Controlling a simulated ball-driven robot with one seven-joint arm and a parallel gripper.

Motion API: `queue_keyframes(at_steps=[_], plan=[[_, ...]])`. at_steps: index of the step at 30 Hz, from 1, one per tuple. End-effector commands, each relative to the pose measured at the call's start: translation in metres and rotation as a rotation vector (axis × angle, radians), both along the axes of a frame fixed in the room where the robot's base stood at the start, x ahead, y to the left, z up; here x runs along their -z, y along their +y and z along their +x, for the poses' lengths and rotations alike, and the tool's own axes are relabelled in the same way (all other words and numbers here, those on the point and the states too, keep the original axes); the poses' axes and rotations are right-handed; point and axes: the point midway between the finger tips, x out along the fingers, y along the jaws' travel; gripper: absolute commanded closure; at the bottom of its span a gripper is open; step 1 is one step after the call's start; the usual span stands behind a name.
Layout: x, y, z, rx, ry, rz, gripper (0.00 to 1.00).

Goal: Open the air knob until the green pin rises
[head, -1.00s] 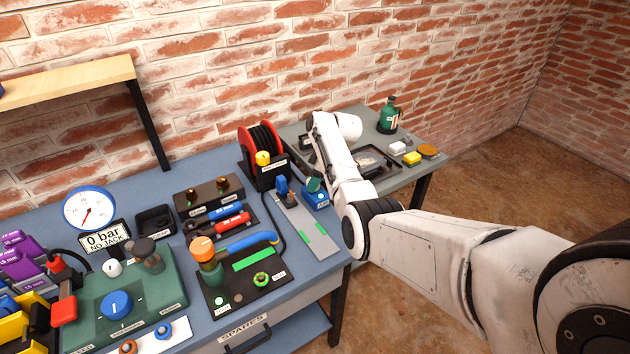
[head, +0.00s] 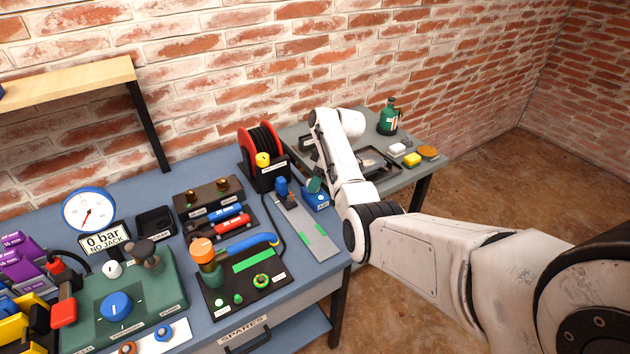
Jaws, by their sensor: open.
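A small blue block (head: 318,202) with a white label, too small to read surely, carries a teal knob (head: 313,185); this looks like the air knob. It stands near the right end of the blue bench, just left of my arm. I cannot make out a green pin on it. Small green buttons or pins show on the black panel (head: 239,299) at the bench front; I cannot tell whether one is the green pin. My arm reaches over the grey side table and bends there; its gripper is hidden from this view.
A black panel with an orange-topped fitting (head: 204,251) and blue hose stands left of the knob. A red hose reel (head: 246,142) is behind. The grey table (head: 392,182) holds a tray, a green bottle (head: 389,117) and small blocks. The gauge display (head: 104,239) reads 0 bar, NO JACK.

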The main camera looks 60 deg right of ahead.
Motion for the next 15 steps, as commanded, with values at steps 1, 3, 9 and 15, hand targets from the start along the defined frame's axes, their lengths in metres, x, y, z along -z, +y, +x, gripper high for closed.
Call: queue_keyframes(at_steps=[1, 3, 9, 15], plan=[[-0.008, -0.001, -0.004, 0.002, -0.003, -0.003, 0.31], [-0.021, -0.003, -0.009, 0.002, -0.003, -0.004, 0.31], [-0.056, -0.005, -0.023, 0.002, -0.002, -0.003, 0.31], [-0.078, -0.007, -0.031, 0.002, -0.001, -0.001, 0.31]])
